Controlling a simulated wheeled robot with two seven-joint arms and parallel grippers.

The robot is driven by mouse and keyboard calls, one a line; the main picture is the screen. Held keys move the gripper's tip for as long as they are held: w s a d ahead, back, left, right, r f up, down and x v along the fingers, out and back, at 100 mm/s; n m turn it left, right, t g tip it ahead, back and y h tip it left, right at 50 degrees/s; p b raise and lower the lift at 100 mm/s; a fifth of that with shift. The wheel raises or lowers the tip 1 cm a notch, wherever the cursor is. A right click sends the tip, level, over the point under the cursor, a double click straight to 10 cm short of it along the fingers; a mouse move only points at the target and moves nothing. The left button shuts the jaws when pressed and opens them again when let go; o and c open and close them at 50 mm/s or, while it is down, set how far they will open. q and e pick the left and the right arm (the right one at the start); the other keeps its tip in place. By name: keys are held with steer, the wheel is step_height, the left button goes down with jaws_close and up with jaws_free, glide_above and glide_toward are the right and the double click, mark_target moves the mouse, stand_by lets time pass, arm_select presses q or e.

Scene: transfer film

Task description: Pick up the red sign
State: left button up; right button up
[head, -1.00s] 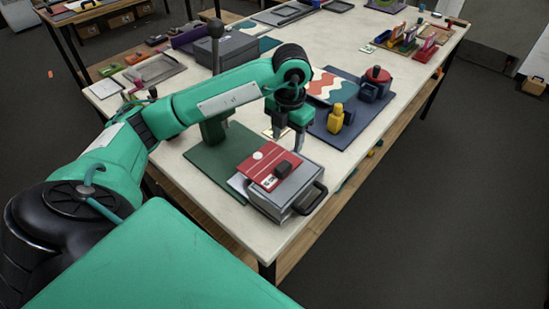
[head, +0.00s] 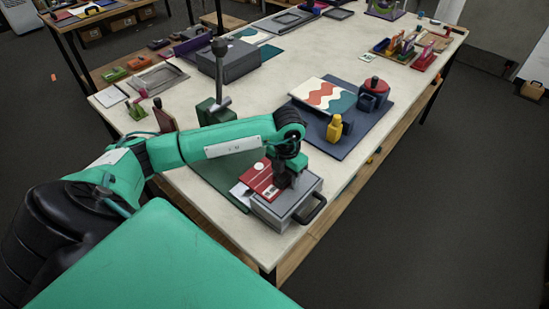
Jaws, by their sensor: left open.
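The red sign (head: 257,178) is a flat red plate with a white dot. It lies on top of a grey box (head: 272,214) with a dark handle on its right side, near the front end of the table. My left gripper (head: 284,183) is open and points down at the right part of the sign, close above it or around its dark knob. The gripper hides the knob and part of the sign, so I cannot tell whether the fingers touch it. My right gripper is out of view.
A green base with a grey lever (head: 219,75) stands behind my left forearm. A navy mat (head: 349,142) holds a yellow item (head: 334,128), a red-topped container (head: 375,86) and a wavy-patterned board (head: 325,95). The pale table (head: 270,90) has bare room in its middle.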

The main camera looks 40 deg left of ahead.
arm_select(q)
steer(key=c, duration=1.1)
